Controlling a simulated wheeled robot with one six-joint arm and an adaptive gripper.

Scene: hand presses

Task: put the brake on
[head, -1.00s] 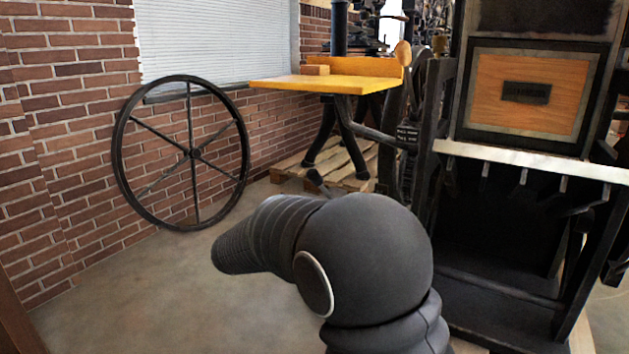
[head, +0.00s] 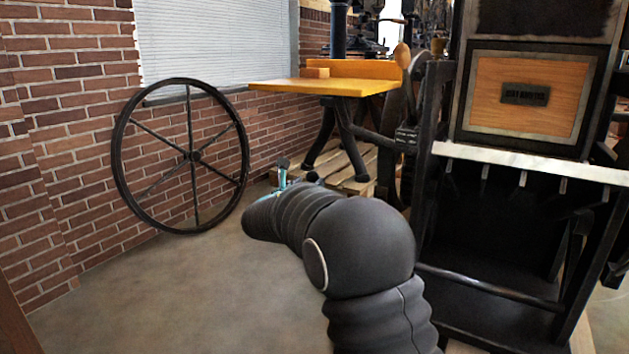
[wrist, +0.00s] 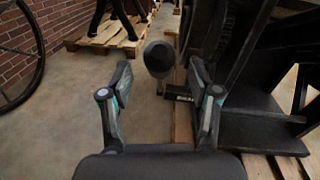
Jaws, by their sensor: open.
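A dark lever with a thick round end (wrist: 159,60) shows in the wrist view, ahead of my gripper (wrist: 160,76) and between the lines of its two fingers. No label on it is readable, so I cannot tell for sure that it is the brake. My gripper is open and empty, with a finger on each side. The fingers look apart from the round end. In the head view my gripper (head: 284,178) shows only in part, beyond my arm, near the wooden pallet. My arm hides the floor below it.
A large spoked wheel (head: 116,155) leans near the brick wall at left. A press with a yellow table (head: 330,86) stands on a wooden pallet (head: 340,163). A tall black press frame (head: 432,130) stands close at right. The floor (head: 190,290) at left is clear.

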